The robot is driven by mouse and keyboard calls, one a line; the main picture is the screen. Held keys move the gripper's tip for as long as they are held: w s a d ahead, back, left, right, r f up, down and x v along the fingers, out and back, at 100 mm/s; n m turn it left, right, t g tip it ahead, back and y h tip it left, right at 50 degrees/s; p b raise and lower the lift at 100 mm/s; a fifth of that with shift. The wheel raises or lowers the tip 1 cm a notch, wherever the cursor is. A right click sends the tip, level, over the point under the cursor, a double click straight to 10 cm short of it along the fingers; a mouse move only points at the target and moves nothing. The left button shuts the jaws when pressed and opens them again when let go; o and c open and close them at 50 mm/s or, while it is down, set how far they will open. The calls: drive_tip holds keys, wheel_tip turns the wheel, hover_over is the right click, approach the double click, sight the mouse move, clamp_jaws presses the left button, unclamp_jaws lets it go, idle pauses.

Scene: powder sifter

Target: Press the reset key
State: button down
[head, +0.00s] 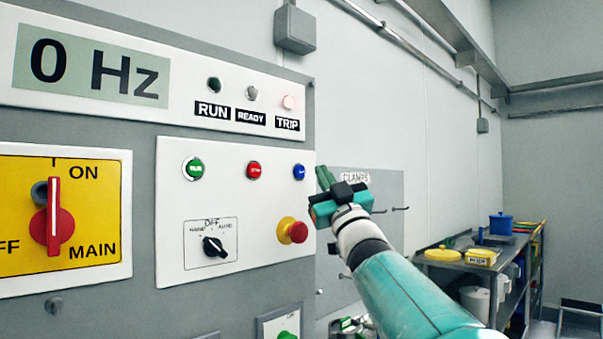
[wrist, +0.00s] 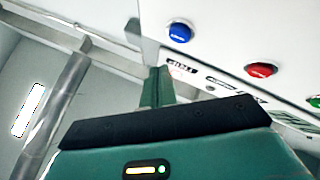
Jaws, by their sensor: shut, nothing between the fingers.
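The control panel carries a row of three push buttons: green (head: 193,168), red (head: 254,170) and blue (head: 299,172). Their small legends are too small to read, so I cannot confirm which is the reset key. The blue button also shows in the wrist view (wrist: 180,32), up and right of my fingers. My gripper (head: 325,178) is shut and empty, just right of the blue button in the head view. In the wrist view its green fingers (wrist: 157,86) are together and appear apart from the button.
A red mushroom knob on a yellow collar (head: 292,231) sticks out below the blue button. A black selector (head: 214,246) and a yellow main switch plate (head: 92,222) are further left. A bench (head: 462,262) with containers stands at the right.

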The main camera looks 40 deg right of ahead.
sight(303, 166)
drive_tip(key=shift+w, duration=1.3)
idle(1.0)
drive_tip(key=shift+w, duration=0.45)
drive_tip(key=shift+w+a, duration=0.1)
drive_tip(key=shift+w, duration=0.35)
idle(0.5)
idle(0.4)
drive_tip(key=shift+s, duration=0.8)
drive_tip(key=shift+s, duration=0.1)
drive_tip(key=s, duration=0.4)
drive_tip(key=shift+s, duration=0.4)
